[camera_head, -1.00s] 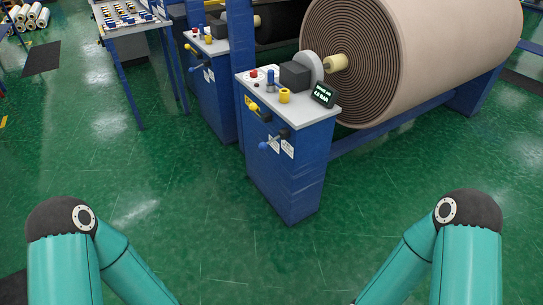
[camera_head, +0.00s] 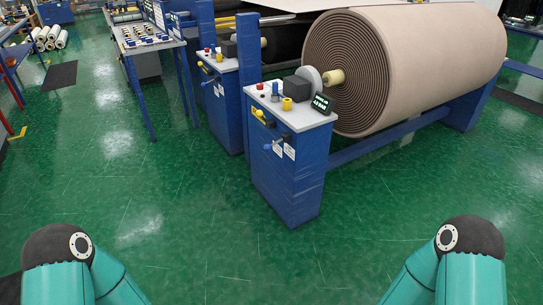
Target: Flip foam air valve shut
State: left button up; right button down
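The near blue cabinet (camera_head: 290,178) stands ahead of me with a grey top. On its narrow left face are a yellow-handled lever (camera_head: 260,114) and, below it, a blue-knobbed lever (camera_head: 270,146), with small white labels beside them. A second blue cabinet (camera_head: 222,105) behind it has a similar yellow lever (camera_head: 207,69) and blue lever (camera_head: 207,84). I cannot read the labels, so I cannot tell which lever is the foam air valve. My teal arms show at the bottom left and bottom right, well apart from the cabinets. Both grippers are out of view below.
A large beige roll (camera_head: 420,65) sits on a shaft right of the near cabinet, above a blue beam (camera_head: 390,134). A blue table (camera_head: 150,45) with small parts stands at back left. The green floor (camera_head: 180,220) before me is clear.

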aim_at(267, 148)
jog(key=u, duration=0.2)
jog(key=i, duration=1.45)
jog(key=u, duration=0.15)
